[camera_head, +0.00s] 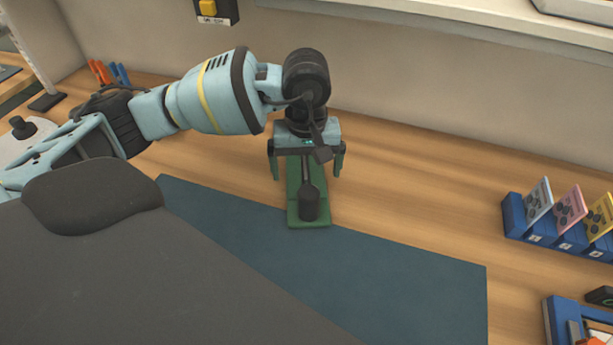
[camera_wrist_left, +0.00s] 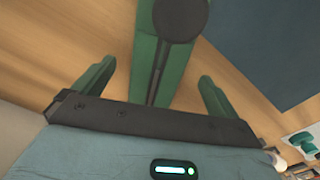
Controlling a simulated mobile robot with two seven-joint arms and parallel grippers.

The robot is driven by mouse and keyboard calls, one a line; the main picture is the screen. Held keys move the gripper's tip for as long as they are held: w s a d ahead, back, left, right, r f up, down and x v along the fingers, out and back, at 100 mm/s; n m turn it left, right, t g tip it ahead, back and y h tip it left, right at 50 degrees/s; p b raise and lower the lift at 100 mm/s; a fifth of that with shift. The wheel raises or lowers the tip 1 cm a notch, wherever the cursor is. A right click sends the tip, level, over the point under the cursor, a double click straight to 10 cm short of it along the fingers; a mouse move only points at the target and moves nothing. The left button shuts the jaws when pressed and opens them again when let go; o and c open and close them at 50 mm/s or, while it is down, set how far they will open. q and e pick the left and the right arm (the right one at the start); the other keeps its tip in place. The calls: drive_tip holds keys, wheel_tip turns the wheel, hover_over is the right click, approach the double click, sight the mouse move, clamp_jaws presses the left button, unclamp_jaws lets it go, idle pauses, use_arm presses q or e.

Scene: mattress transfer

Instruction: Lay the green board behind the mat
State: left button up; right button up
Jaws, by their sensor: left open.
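The green board (camera_head: 309,220) lies lengthwise away from me. Its near end overlaps the back edge of the blue mat (camera_head: 420,285) and the rest reaches back over the wooden table. A dark round knob and a thin rod lie along its top. My left gripper (camera_head: 307,170) is open above the board, one green finger on each side, with gaps to both. In the left wrist view the board (camera_wrist_left: 146,50) runs between the open fingers, and the mat (camera_wrist_left: 262,40) is at upper right. The gripper hides the board's far end. My right gripper is not in view.
A blue holder (camera_head: 513,216) with coloured cards stands at right. A blue tray (camera_head: 553,325) is at lower right. Red and blue clips (camera_head: 110,73) are at back left. The table between board and card holder is clear. A wall closes off the back.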

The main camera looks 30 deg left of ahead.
use_arm(q)
wheel_tip(320, 180, up, 8)
idle(0.4)
drive_tip(key=shift+s, duration=0.1)
idle(0.4)
